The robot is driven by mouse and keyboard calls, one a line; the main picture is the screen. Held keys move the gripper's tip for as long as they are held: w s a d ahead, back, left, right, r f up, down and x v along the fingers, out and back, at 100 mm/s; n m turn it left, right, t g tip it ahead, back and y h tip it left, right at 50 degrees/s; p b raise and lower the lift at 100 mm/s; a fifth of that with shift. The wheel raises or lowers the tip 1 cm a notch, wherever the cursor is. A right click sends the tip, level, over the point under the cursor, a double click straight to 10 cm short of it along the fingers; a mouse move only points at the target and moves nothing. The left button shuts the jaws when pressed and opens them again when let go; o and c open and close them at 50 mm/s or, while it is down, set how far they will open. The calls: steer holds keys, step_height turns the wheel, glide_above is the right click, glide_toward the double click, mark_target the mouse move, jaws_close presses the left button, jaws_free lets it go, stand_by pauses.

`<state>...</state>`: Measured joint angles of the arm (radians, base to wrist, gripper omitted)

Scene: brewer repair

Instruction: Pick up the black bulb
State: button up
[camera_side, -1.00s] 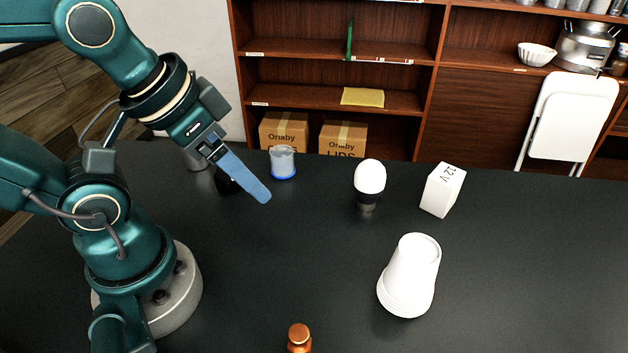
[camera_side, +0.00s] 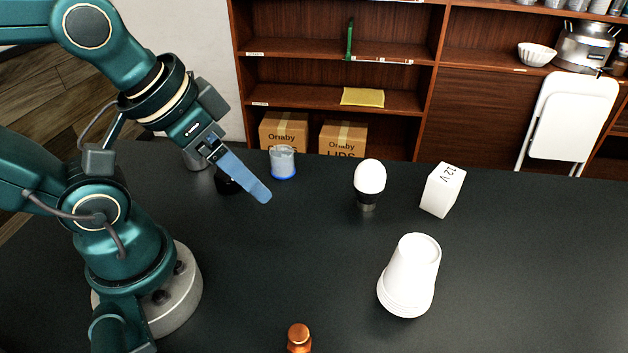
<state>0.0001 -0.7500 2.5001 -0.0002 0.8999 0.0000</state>
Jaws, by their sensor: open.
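A bulb (camera_side: 370,178) with a white globe and a dark base stands upright on the black table, globe up. A small dark object (camera_side: 228,186) sits behind my gripper's blue finger and is partly hidden; I cannot tell what it is. My gripper (camera_side: 258,190) is open, held left of the white-globed bulb and apart from it, pointing down to the right. Only one of its blue fingers shows clearly.
A white box marked 12 V (camera_side: 442,190) stands right of the bulb, and stacked white cups (camera_side: 410,277) stand in front. A clear cup with a blue base (camera_side: 283,163) is behind my gripper. The right side is clear.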

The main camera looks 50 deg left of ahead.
steer(key=o, duration=0.4)
